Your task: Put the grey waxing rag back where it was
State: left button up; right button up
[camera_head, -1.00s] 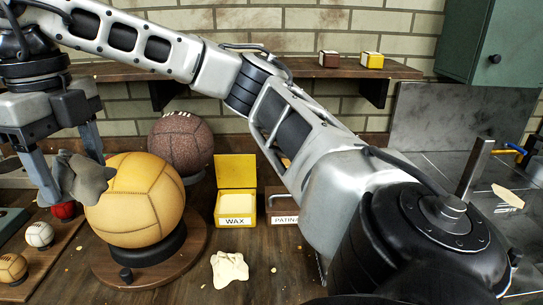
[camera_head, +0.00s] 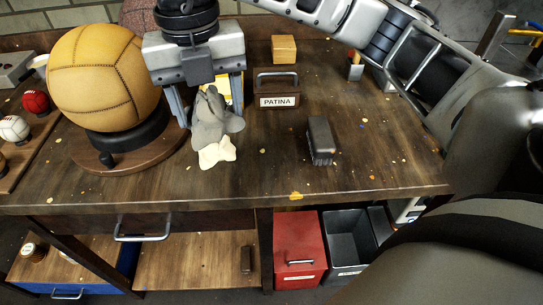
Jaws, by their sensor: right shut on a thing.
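My right gripper (camera_head: 209,112) reaches in from the right and is shut on the grey waxing rag (camera_head: 212,120), a crumpled dark-grey cloth. The rag hangs between the fingers, right of the tan leather ball (camera_head: 105,75). Its lower end is just above or against a cream cloth (camera_head: 217,152) lying on the workbench (camera_head: 270,180); I cannot tell if they touch. The yellow wax box (camera_head: 237,88) is mostly hidden behind the gripper. My left gripper is not in view.
A patina box (camera_head: 277,90), a yellow block (camera_head: 284,48) and a dark brush (camera_head: 320,140) stand on the bench. Small balls (camera_head: 35,101) sit at the left. The bench front centre is clear. Below are a red bin (camera_head: 299,245) and a dark open bin (camera_head: 348,240).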

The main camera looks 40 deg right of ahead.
aim_at(211, 135)
jog(key=shift+m, duration=0.9)
jog(key=f, duration=0.2)
jog(key=s+a+f+b, duration=0.1)
jog(key=shift+s+a+f, duration=0.15)
jog(key=shift+s+f, duration=0.05)
jog(key=shift+f, duration=0.4)
jog(key=shift+m, duration=0.3)
jog(key=w+d+f, duration=0.1)
jog(key=d+f, duration=0.1)
jog(key=d, duration=0.2)
jog(key=w+d+f, duration=0.1)
jog(key=d+f, duration=0.2)
jog(key=d, duration=0.1)
jog(key=w+d+f, duration=0.1)
jog(key=d+f, duration=0.2)
jog(key=d, duration=0.1)
jog(key=shift+w, duration=0.35)
jog(key=shift+w+d+f, duration=0.15)
jog(key=shift+d+f, duration=0.2)
jog(key=shift+f, duration=0.2)
jog(key=f, duration=0.3)
jog(key=shift+d+f+p, duration=0.1)
jog(key=shift+d+p, duration=0.1)
jog(key=shift+p, duration=0.15)
jog(key=shift+w+f, duration=0.1)
jog(key=shift+f, duration=0.15)
